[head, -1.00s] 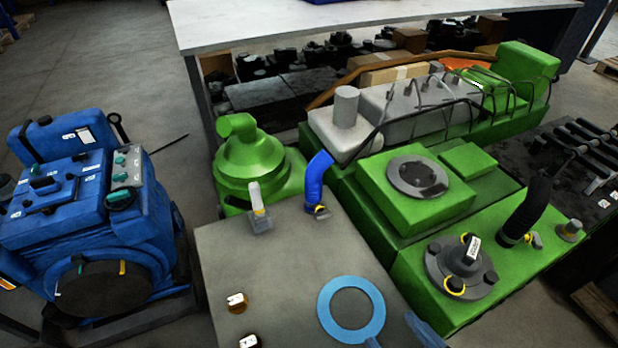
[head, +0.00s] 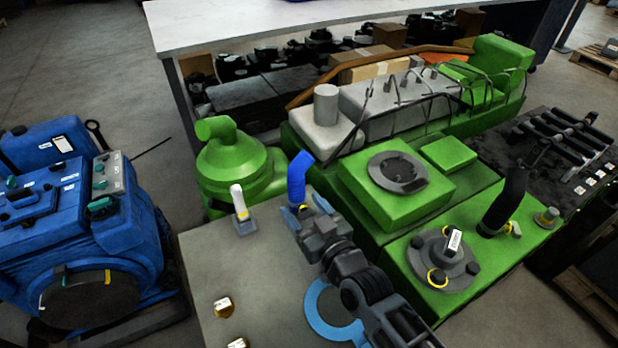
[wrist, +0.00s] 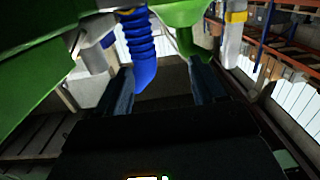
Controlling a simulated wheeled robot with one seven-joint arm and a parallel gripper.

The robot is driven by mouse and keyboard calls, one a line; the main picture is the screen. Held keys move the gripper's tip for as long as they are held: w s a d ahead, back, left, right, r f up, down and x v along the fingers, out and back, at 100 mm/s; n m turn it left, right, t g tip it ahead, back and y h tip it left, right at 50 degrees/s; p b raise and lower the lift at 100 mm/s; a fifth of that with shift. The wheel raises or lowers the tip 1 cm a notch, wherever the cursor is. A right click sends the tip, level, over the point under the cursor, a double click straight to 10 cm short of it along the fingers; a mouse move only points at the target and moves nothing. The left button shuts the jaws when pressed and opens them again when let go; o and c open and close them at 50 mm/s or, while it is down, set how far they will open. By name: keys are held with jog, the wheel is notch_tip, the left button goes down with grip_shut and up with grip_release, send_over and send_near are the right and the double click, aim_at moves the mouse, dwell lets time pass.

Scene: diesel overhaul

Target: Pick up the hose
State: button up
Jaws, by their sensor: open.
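A blue ribbed hose (head: 298,178) stands upright with a bent upper end at the edge of the grey worktop, beside the green engine. It also shows in the wrist view (wrist: 140,50). My gripper (head: 303,213) is at the hose, in front of its lower part, and hides its base and clamp. In the wrist view my gripper's two dark fingers (wrist: 163,90) are apart, with the hose's bent end showing between them, nearer the left finger. I cannot tell whether either finger touches it. A second, black hose (head: 505,200) stands on the green block to the right.
A green domed housing (head: 230,160) stands close left of the blue hose. A blue ring (head: 325,310) lies partly under my arm. A blue machine (head: 85,240) stands at left.

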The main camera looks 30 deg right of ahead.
aim_at(300, 182)
jog(key=shift+w+d+r+m+t+h, duration=0.1)
jog(key=shift+w+d+m+t+h, duration=0.25)
jog(key=shift+w+d, duration=0.75)
jog(key=w+b, duration=0.2)
jog(key=w, duration=0.5)
jog(key=shift+w+d+b, duration=0.1)
jog(key=shift+d+b, duration=0.1)
jog(key=shift+b, duration=0.2)
jog(key=c, duration=1.2)
jog(key=shift+c, duration=0.4)
jog(key=shift+r, duration=0.15)
